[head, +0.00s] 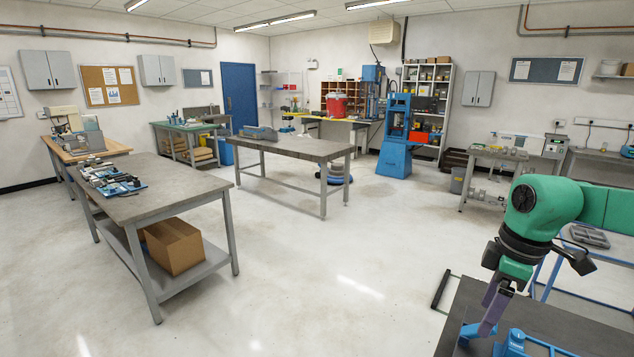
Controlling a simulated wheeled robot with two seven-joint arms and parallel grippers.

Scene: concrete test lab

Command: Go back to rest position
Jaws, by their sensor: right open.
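My right gripper (488,318) hangs at the lower right, at the end of my green and black arm. It points down over a dark-topped table (575,325) and is open. A blue piece (515,343) stands at the table's near edge, just right of the fingers. I cannot tell whether the fingers touch it, and the bottom edge of the picture cuts it off. My left gripper is not in view.
A grey workbench (160,200) with tools stands at the left, a cardboard box (173,246) on its shelf. Another grey table (300,148) stands mid-room. A blue-framed table with a grey tray (590,236) is behind my right arm. The concrete floor (330,270) between is clear.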

